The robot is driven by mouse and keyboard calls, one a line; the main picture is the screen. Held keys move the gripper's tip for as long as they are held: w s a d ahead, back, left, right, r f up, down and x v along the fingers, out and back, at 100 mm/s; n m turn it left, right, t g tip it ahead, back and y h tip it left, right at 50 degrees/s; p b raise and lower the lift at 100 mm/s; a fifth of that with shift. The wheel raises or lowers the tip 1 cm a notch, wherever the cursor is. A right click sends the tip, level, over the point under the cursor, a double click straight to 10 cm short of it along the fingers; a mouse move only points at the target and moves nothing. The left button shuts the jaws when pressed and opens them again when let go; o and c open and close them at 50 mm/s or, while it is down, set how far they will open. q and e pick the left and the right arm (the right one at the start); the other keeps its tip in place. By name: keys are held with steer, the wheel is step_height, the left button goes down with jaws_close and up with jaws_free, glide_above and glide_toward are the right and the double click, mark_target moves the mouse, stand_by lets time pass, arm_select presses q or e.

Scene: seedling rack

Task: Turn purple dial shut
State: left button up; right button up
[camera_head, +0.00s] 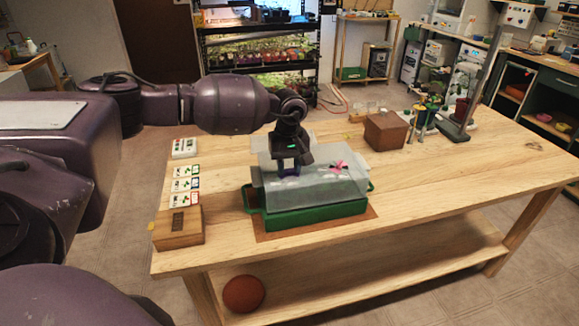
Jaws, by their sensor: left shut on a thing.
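A green tray (315,216) with a clear, cloudy lid (322,187) stands on the wooden table. My left gripper (288,167) points down at the left part of the lid top. It is shut on a small dark bluish-purple piece, seemingly the purple dial (289,172), mostly hidden by the fingers. The dial's turn angle cannot be made out. A bright pink dial-like piece (340,166) sits farther right on the lid, apart from the gripper. My right gripper is not in view.
A wooden box (178,228) and several picture cards (186,184) lie left of the tray. A brown box (385,131) and a tool holder (424,122) stand behind right. The table's right part (480,170) is clear.

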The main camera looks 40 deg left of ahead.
mark_target(289, 169)
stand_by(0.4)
arm_select(q)
steer(key=o, duration=0.9)
steer(key=shift+o, duration=0.2)
step_height(289, 169, up, 11)
steer(key=shift+f, duration=0.1)
stand_by(0.3)
